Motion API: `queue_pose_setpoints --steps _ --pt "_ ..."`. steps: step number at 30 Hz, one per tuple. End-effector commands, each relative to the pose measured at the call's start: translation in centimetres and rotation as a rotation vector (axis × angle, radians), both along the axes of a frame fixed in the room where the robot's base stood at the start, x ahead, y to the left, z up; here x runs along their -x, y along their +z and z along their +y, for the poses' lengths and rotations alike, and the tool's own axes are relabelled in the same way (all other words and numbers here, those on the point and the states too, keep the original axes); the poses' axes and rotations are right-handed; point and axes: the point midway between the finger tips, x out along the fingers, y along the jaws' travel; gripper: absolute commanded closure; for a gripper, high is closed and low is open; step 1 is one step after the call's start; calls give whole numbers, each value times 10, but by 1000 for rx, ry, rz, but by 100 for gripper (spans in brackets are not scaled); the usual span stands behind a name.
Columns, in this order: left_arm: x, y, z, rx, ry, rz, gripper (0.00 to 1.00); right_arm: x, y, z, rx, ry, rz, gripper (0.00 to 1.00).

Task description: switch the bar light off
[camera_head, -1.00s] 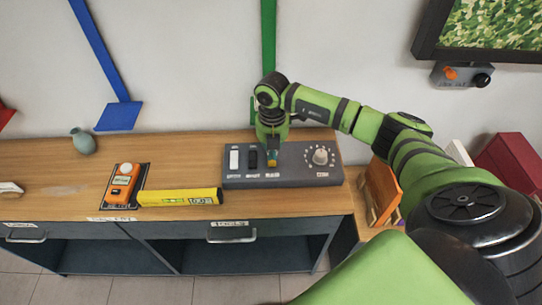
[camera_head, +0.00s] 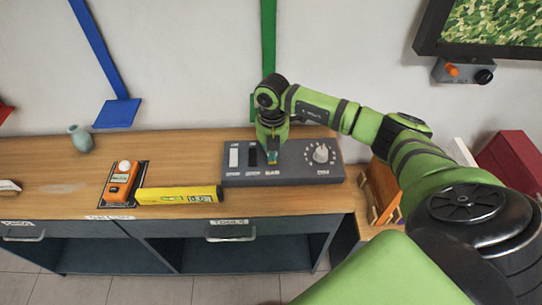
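A dark grey control panel (camera_head: 295,171) lies on the wooden counter, with a white switch (camera_head: 234,157), a black switch (camera_head: 253,157) and a pale round dial (camera_head: 321,154). Small labels sit below them, too small to read surely. My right gripper (camera_head: 272,158) points down over the panel, just right of the black switch. It covers the panel's third control position, so a control there is hidden. A small yellowish part shows at its tip; I cannot tell whether the fingers are open or touching the panel. My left gripper is out of view.
A yellow spirit level (camera_head: 180,195) and an orange meter (camera_head: 121,185) lie left of the panel. A pale green vase (camera_head: 80,139) stands at the back left. An orange upright item (camera_head: 383,190) and a red box (camera_head: 510,160) are on the right. Bare counter (camera_head: 180,155) lies left of the panel.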

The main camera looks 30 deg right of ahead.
Motion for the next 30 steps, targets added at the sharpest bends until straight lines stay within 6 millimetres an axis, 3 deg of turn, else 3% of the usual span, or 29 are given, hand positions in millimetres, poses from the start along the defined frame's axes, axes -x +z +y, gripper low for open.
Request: queue_pose_setpoints --steps 19,30 --pt "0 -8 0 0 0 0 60 0 -11 0 0 0 1 100" --pt "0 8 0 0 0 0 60 0 9 0 0 0 0 100"
